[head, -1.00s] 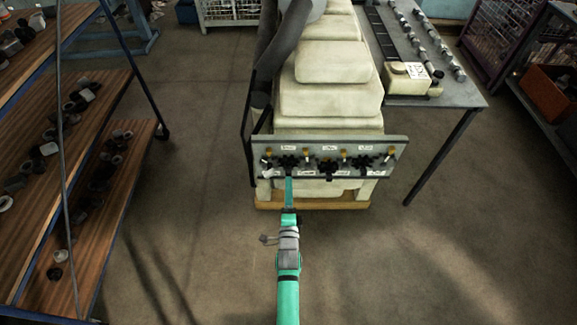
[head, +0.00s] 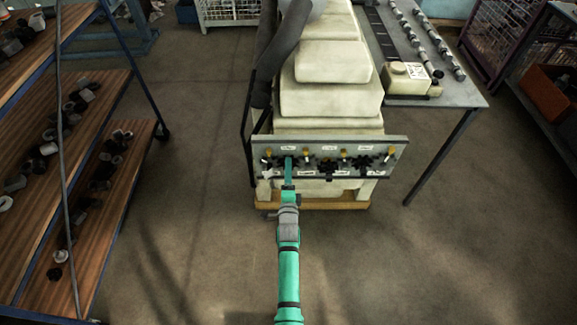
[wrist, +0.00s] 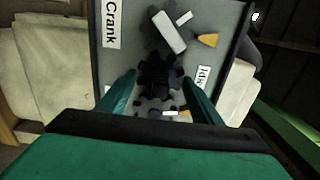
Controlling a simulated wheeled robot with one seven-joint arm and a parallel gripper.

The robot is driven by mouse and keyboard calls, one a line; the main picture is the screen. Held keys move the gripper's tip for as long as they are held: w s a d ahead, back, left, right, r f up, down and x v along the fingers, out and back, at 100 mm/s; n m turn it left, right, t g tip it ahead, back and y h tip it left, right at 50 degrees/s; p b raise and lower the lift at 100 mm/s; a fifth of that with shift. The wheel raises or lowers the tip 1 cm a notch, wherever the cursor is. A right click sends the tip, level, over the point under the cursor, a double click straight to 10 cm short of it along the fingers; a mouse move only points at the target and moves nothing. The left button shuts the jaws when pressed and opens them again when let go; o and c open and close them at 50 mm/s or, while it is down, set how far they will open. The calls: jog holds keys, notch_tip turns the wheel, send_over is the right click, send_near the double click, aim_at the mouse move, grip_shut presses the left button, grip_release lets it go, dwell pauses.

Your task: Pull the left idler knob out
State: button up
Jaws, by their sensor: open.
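A black star-shaped knob (wrist: 157,73) stands on the grey panel (wrist: 125,65), near a label (wrist: 203,77) of which only "Idl" can be read. In the head view, the same panel (head: 375,142) is on the front of the cream engine, and the knob is partly covered by my gripper (head: 288,163). My gripper (wrist: 158,92) is open. In the wrist view its green fingers stand on either side of the knob. I cannot tell whether they touch it.
The panel also holds another black star knob (head: 362,161), a dark middle knob (head: 327,169) and several orange-yellow pieces. A wooden shelf (head: 100,185) stands at left, a grey table (head: 455,103) at right.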

grip_shut()
jog(key=shift+s, duration=0.1)
jog(key=shift+s+a, duration=0.15)
jog(key=shift+s, duration=0.95)
jog(key=shift+c, duration=1.5)
grip_release()
jog(key=o, duration=0.3)
